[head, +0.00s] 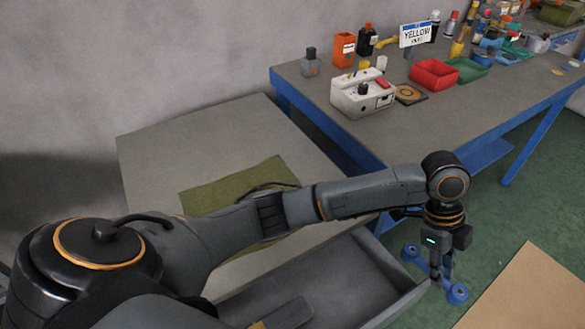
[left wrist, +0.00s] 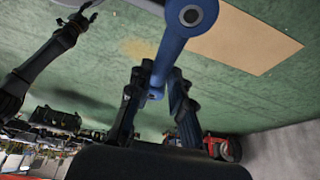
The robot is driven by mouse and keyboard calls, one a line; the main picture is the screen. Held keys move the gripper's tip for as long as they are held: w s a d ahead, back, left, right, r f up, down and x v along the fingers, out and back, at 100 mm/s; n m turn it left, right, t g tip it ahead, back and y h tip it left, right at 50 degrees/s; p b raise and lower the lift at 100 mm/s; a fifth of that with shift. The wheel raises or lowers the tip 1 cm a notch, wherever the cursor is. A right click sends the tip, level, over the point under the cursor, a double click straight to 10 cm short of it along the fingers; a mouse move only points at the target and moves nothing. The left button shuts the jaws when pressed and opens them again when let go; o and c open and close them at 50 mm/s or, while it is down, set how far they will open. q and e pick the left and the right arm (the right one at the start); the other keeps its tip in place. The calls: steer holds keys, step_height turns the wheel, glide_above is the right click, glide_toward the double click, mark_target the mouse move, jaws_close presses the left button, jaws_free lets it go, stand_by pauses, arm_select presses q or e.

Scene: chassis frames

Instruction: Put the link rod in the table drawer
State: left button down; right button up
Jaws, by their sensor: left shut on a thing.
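The link rod is blue with round ringed ends (head: 456,293). My left gripper (head: 437,272) points down and is shut on it, with one end showing on each side of the fingers. In the left wrist view the rod (left wrist: 172,48) stretches upward from between the two dark fingers. The table drawer (head: 345,283) is grey and pulled open below the grey table (head: 200,135). The gripper and rod are just right of the drawer's right end in the head view, with green floor behind them. My left forearm hides part of the table and drawer.
An olive mat (head: 225,180) lies on the grey table. A blue-framed workbench (head: 400,120) behind carries a white device (head: 362,95), a red bin (head: 434,74) and several bottles. A tan sheet (head: 530,290) lies on the floor at right.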

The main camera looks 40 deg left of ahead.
arm_select(q)
steer(key=shift+d+r+m, duration=0.3)
steer(key=shift+d+m, duration=0.25)
steer(key=shift+m, duration=0.05)
steer(key=s+a+f+p, duration=0.1)
steer(key=s+a+f, duration=0.2)
steer(key=a+f, duration=1)
steer(key=shift+s+a, duration=0.25)
steer(key=shift+a, duration=0.1)
steer(key=shift+f, duration=0.65)
steer(key=c, duration=1.2)
jaws_free()
steer(key=shift+r, duration=0.1)
